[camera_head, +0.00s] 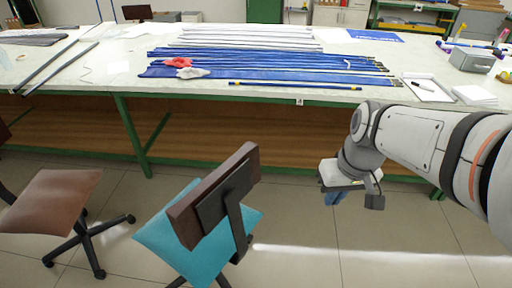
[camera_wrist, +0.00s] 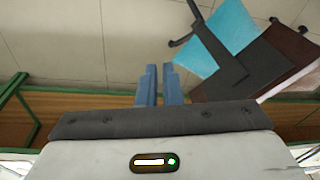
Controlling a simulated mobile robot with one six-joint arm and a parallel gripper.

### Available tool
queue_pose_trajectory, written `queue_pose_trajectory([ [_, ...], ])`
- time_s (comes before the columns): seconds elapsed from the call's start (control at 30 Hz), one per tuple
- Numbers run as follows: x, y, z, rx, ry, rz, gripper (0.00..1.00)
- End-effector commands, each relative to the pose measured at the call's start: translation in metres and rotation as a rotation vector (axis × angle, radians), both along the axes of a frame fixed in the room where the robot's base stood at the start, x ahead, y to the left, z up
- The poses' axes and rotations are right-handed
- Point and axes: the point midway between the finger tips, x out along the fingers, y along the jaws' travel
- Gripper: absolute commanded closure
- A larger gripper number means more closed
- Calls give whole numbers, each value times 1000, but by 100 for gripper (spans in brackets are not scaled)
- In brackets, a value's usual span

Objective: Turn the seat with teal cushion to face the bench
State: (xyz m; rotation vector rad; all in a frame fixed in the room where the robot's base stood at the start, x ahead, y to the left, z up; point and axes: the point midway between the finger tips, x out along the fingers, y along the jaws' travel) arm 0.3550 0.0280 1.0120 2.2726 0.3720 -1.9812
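The seat with the teal cushion (camera_head: 198,238) stands on the floor at the lower middle of the head view. Its dark brown backrest (camera_head: 215,197) is on the right side of the cushion, on a black bracket, and slants across the view. The bench (camera_head: 118,65) is behind it, with a white top and green legs. My gripper (camera_head: 334,198) hangs right of the seat, apart from it, pointing down. In the wrist view the two blue fingers (camera_wrist: 159,86) have a narrow gap with nothing between them; the teal cushion (camera_wrist: 222,38) and backrest (camera_wrist: 285,55) are to their right.
A second chair with a brown cushion (camera_head: 52,200) stands left of the teal one, its black base close by. Blue rods (camera_head: 265,70), a red and white cloth and a grey box (camera_head: 471,60) lie on the bench. Tiled floor is clear below my gripper.

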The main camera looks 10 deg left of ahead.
Motion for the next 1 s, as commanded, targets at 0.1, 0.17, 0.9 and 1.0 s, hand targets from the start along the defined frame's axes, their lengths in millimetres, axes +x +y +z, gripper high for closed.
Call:
queue_pose_trajectory([
  [0.1,38,20,-45,64,53,158,100],
  [0.17,56,31,-63,101,70,238,100],
  [0.9,200,133,-267,503,4,905,100],
  [1.0,199,138,-273,507,3,909,100],
])
